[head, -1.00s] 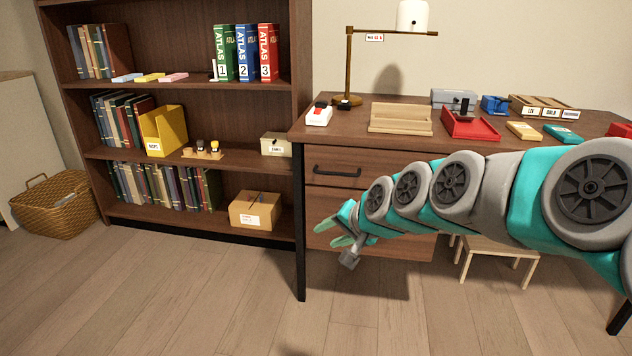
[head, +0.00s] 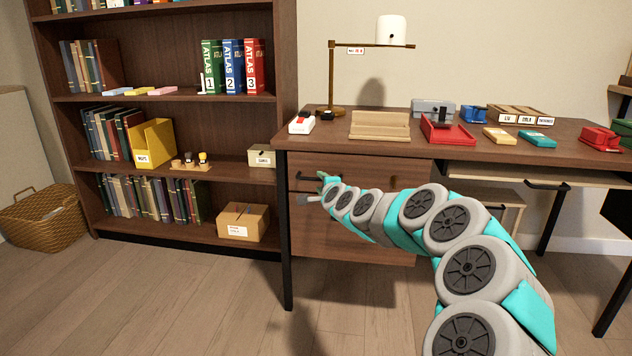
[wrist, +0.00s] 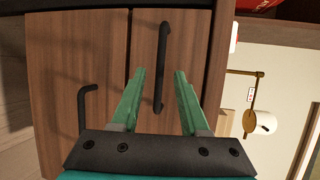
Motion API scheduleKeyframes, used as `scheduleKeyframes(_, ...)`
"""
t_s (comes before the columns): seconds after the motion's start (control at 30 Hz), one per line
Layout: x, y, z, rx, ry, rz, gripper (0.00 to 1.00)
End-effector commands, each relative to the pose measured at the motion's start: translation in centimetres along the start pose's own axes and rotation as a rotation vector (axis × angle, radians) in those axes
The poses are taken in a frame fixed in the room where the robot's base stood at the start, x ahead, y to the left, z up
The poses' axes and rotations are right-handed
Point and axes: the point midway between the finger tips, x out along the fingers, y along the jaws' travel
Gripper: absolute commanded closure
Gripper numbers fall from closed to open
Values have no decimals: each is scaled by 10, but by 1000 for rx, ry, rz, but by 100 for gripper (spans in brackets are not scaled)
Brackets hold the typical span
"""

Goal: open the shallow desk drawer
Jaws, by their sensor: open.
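The desk's left drawer unit has a shallower upper drawer (head: 345,172) above a deeper lower drawer (head: 340,235), both brown wood and shut. The upper drawer's black bar handle (head: 305,178) is partly hidden by my gripper (head: 312,188). In the wrist view, turned on its side, that handle (wrist: 164,65) shows between my gripper's (wrist: 159,71) two open green fingers. No finger is shut on it, and I cannot tell how far the fingertips are from the drawer front. The lower drawer's handle (wrist: 82,108) shows left of the fingers.
A bookshelf (head: 285,130) stands at left. A stool (head: 500,197) is under the desk. Floor in front is clear.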

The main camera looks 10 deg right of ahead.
Motion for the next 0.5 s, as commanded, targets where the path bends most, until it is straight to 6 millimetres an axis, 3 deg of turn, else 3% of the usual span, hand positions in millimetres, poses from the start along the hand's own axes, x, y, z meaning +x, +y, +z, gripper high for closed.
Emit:
scheduleKeyframes(0.2, 26, 1, 0, -3, 2, -2, 55)
scheduleKeyframes(0.5, 44, 0, -1, -1, 2, -2, 55)
